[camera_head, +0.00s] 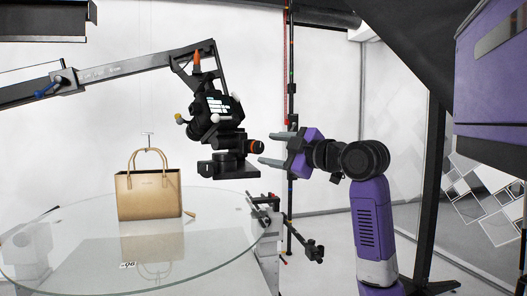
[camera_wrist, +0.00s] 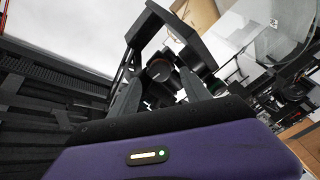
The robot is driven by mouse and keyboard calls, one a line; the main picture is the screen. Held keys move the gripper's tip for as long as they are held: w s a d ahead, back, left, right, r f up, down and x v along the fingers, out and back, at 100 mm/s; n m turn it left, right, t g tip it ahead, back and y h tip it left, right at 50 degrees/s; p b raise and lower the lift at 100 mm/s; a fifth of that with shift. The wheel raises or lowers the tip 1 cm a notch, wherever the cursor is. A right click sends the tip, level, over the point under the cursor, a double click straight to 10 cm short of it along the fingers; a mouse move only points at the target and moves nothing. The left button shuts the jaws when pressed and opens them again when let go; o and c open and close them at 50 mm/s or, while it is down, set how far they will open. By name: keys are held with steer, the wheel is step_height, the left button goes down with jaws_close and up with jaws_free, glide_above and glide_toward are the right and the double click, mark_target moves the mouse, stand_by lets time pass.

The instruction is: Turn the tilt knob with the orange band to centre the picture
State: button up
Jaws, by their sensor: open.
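The tilt knob with the orange band (camera_head: 257,147) sticks out to the right from the black camera head (camera_head: 222,135) in the head view. My gripper (camera_head: 268,149) is to the right of the knob, with its two grey fingers spread and pointing left at it. The fingertips lie close to the knob, one higher and one lower; I cannot tell whether they touch. In the wrist view, dark round parts (camera_wrist: 160,71) show between my fingers, but the orange band is not clear. The small screen (camera_head: 217,105) is too small to read.
A tan handbag (camera_head: 150,197) stands on the round glass turntable (camera_head: 80,250) at the lower left. A boom arm (camera_head: 120,68) reaches from the left to the camera head. A thin upright pole (camera_head: 290,90) stands behind my gripper. A bracket (camera_head: 262,205) sits below, at the glass edge.

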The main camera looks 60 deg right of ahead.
steer(key=shift+v, duration=1.65)
